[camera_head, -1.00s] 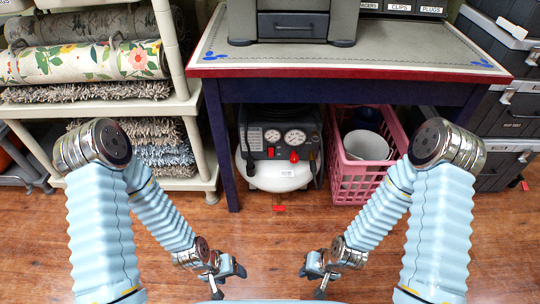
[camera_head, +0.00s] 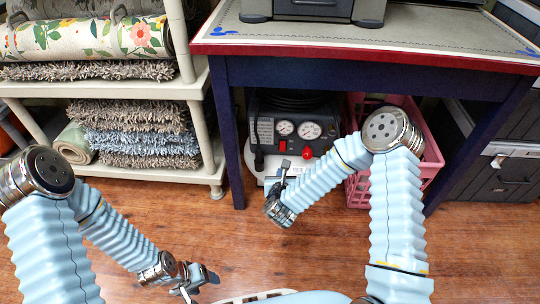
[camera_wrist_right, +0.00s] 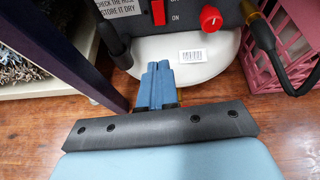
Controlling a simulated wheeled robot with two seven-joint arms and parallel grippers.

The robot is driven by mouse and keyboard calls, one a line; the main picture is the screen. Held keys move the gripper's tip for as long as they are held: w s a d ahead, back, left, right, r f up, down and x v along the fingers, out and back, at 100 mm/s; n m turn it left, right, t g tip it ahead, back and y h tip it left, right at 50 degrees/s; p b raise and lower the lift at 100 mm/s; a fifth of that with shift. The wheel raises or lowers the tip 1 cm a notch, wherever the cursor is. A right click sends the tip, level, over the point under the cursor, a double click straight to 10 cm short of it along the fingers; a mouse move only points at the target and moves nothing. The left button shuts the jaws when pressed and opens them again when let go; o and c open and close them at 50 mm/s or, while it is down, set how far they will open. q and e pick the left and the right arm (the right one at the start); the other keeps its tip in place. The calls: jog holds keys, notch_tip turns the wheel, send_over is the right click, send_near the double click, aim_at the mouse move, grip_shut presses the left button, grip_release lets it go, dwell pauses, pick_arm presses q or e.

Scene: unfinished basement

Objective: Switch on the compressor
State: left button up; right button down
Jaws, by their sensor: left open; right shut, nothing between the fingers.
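The compressor (camera_head: 290,132) stands on the floor under the table, with two round gauges, a red knob and a white tank. Its red switch (camera_head: 259,162) is at the lower left of the panel. In the right wrist view the red switch (camera_wrist_right: 158,12) shows at the top edge beside "ON" lettering, with the red knob (camera_wrist_right: 211,18) to its right. My right gripper (camera_head: 281,170) is shut and empty in front of the compressor; its closed fingers (camera_wrist_right: 158,85) point at the white tank, below the switch and apart from it. My left gripper (camera_head: 200,282) is open and empty, low over the floor.
The dark blue table (camera_head: 228,130) with a red edge stands over the compressor, its left leg close by. A pink basket (camera_head: 359,190) is to the right, partly behind my right arm. A shelf with rugs (camera_head: 150,90) is at the left.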

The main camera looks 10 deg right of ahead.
jog(key=shift+w+r+m, duration=0.2)
jog(key=shift+m, duration=0.3)
jog(key=b, duration=0.1)
send_near(282, 150)
jog(key=x, duration=0.5)
jog(key=shift+w+f, duration=0.1)
jog(key=shift+f, duration=0.25)
jog(key=shift+w+d, duration=0.2)
jog(key=shift+w, duration=0.3)
